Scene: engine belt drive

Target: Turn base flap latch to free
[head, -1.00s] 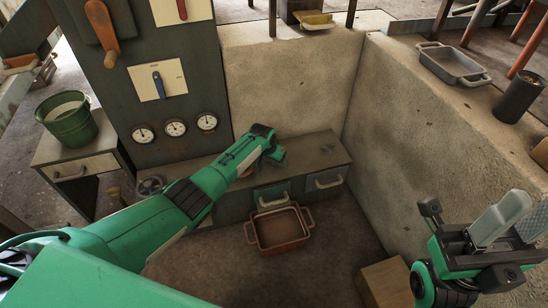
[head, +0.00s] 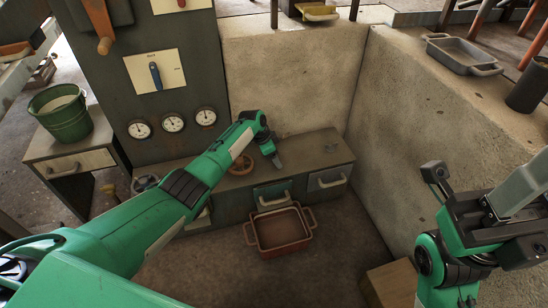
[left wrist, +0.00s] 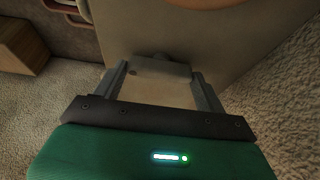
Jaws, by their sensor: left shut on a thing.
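How far the latch is turned I cannot tell. In the head view my gripper hides it. The cabinet front has a greenish flap (head: 272,194) with a handle. My right gripper (head: 515,190) is at the right edge, partly cut off, away from the cabinet; its jaw opening is unclear.
A round brown knob (head: 241,166) sits on the cabinet beside my left gripper. A red pan (head: 279,231) is on the floor in front. A gauge panel (head: 172,124) rises behind my left arm. A concrete wall (head: 425,130) bounds the right. A box (head: 392,284) stands low right.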

